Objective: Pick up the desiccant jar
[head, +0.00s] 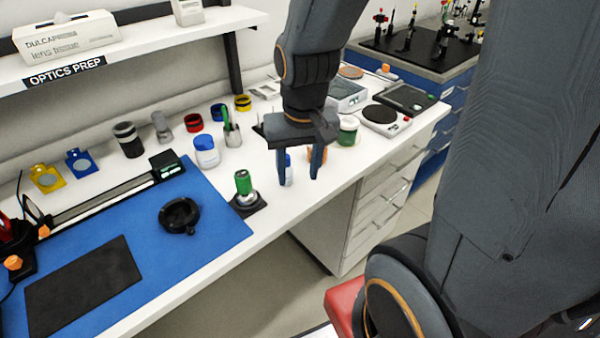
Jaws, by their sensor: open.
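No label marks the desiccant jar, and I cannot tell which container it is. A white jar with a blue lid (206,151) stands upright on the white bench, left of my gripper. A jar with a pale lid and green body (348,131) stands to the right of my gripper. My gripper (299,176) is open, its two fingers pointing down over the bench near its front edge. A small pale bottle and something orange are partly hidden behind the fingers. No object is visibly held.
A green-topped cylinder (243,183) stands on a dark base left of my gripper. A blue mat (215,215) holds a black ring (180,215). A balance (385,118) stands to the right. A shelf (150,45) overhangs the back left.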

